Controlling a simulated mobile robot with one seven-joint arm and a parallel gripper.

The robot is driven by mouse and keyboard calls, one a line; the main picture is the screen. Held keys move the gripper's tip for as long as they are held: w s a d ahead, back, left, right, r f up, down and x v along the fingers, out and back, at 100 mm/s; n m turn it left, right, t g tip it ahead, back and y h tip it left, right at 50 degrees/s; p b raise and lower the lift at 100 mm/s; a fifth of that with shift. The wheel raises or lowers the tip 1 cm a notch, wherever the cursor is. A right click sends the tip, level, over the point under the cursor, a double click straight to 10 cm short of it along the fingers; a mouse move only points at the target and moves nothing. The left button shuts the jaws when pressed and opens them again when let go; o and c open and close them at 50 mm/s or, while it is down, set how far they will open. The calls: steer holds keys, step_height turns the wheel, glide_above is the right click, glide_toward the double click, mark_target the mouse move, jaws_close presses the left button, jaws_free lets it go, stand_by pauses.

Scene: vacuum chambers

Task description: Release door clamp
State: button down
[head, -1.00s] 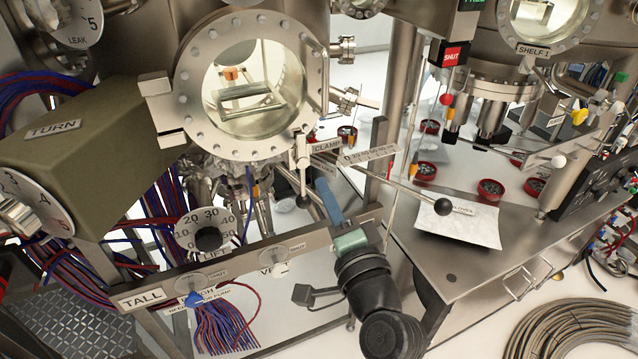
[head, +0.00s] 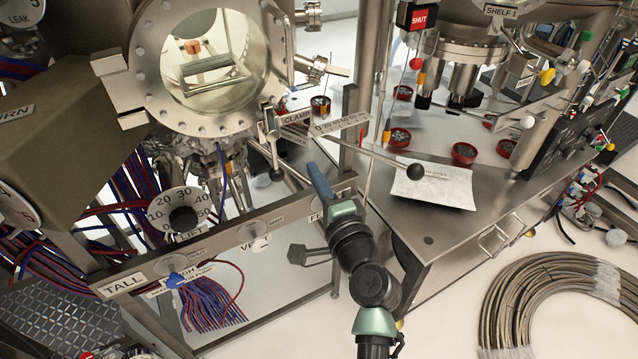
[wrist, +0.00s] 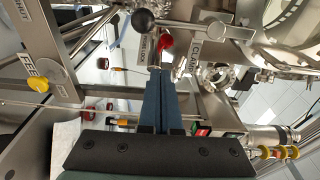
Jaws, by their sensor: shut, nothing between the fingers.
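The round door (head: 210,65) with its window and bolted rim is at upper left in the head view. The clamp (head: 268,130) sits at the door's lower right edge, beside the CLAMP label (head: 297,117). Its handle hangs down to a black ball (head: 277,174). In the wrist view, a black ball on a metal rod (wrist: 143,21), apparently this handle, lies beyond the fingertips near the CLAMP label (wrist: 207,54). My gripper (head: 314,168) is shut and empty, just right of the ball in the head view. It also shows in the wrist view (wrist: 160,72). I see no contact.
A long rod with a black ball end (head: 415,171) reaches right over the steel bench (head: 440,225). The labelled front rail (head: 210,245) runs below my gripper. A dial (head: 182,218) and cables are at left. Coiled hose (head: 515,300) lies on the floor at right.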

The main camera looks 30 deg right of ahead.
mark_target(273, 147)
steer(key=shift+w+a+p, duration=0.55)
steer(key=shift+w+a, duration=0.3)
steer(key=shift+w, duration=0.25)
steer(key=shift+w+a+p, duration=0.5)
steer(key=shift+w+a, duration=0.35)
steer(key=shift+w, duration=0.25)
steer(key=shift+a+m+p, duration=0.45)
steer(key=shift+m+p, duration=0.25)
steer(key=shift+p, duration=0.05)
